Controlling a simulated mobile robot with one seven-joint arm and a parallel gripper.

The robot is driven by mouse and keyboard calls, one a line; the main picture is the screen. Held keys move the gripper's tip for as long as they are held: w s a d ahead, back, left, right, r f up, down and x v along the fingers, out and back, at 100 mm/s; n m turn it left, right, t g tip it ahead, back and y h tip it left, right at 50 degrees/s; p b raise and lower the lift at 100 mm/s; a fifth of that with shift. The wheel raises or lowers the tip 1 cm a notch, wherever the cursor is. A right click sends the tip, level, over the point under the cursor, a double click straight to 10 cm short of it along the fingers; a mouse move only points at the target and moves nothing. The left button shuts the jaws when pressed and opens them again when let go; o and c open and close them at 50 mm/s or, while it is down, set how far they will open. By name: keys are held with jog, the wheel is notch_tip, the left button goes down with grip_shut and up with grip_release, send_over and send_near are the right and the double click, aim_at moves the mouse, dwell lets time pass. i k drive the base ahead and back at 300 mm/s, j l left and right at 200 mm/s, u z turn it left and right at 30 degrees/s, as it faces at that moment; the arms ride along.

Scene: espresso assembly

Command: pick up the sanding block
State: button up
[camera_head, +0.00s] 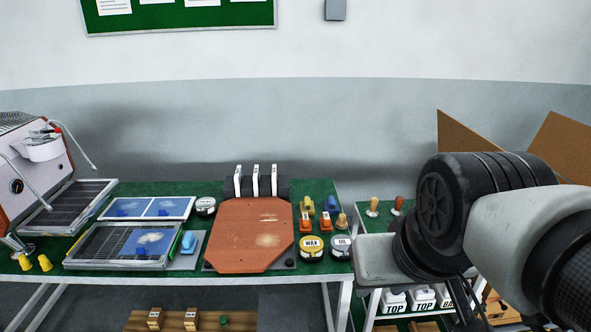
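No single thing is clearly marked as the sanding block at this size.
The orange-brown board (238,240) lies on the green-topped table (205,189). A wax tin (311,248) and another tin (340,248) stand at its right. An espresso machine (30,180) is at far left. An open cardboard box (464,139) is behind my arm.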

aim_at(325, 223)
jog(key=i+l, duration=0.1)
jog(key=i, duration=0.55)
jog(key=i+l, duration=0.15)
jog(key=i, duration=0.5)
